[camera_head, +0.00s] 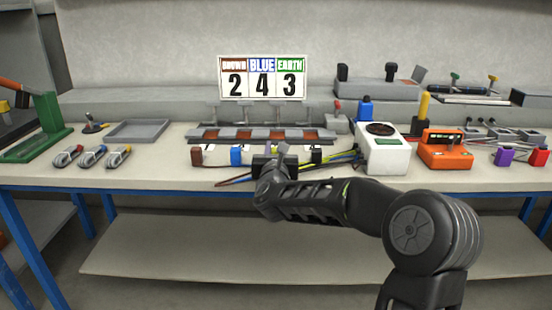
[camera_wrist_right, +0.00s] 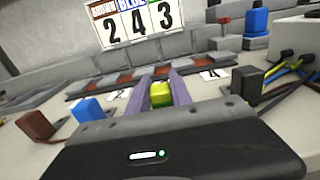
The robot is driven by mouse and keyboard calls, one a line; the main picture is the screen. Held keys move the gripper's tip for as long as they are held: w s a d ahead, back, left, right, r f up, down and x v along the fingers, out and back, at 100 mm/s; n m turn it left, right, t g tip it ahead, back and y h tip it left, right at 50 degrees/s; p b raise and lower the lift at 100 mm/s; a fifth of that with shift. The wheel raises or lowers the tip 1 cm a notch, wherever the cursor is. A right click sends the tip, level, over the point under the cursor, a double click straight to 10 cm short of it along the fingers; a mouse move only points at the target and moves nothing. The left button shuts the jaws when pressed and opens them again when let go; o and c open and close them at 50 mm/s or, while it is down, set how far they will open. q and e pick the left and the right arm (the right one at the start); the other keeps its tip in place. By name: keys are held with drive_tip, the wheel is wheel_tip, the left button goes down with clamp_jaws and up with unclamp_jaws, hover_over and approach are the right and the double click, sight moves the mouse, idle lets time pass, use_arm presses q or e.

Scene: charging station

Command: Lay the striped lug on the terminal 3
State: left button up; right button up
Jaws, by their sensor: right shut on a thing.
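My right gripper (camera_head: 279,153) is shut on the striped lug, a yellow-green block (camera_wrist_right: 160,94) between its two fingers in the wrist view. In the head view the gripper hides the lug. The gripper is in front of the terminal row (camera_head: 262,127), a grey rail with several copper-brown plates. Whether the lug touches the bench cannot be told. My left gripper is not in view.
A brown lug (camera_head: 196,155) and a blue lug (camera_head: 236,156) lie left of the gripper, a dark lug (camera_head: 316,154) right. Cables run to a white box (camera_head: 384,155). A sign (camera_head: 262,78) reads brown 2, blue 4, earth 3. Grey levers stand behind the plates.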

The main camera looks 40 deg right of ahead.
clamp_jaws()
drive_tip(key=shift+r, duration=0.1)
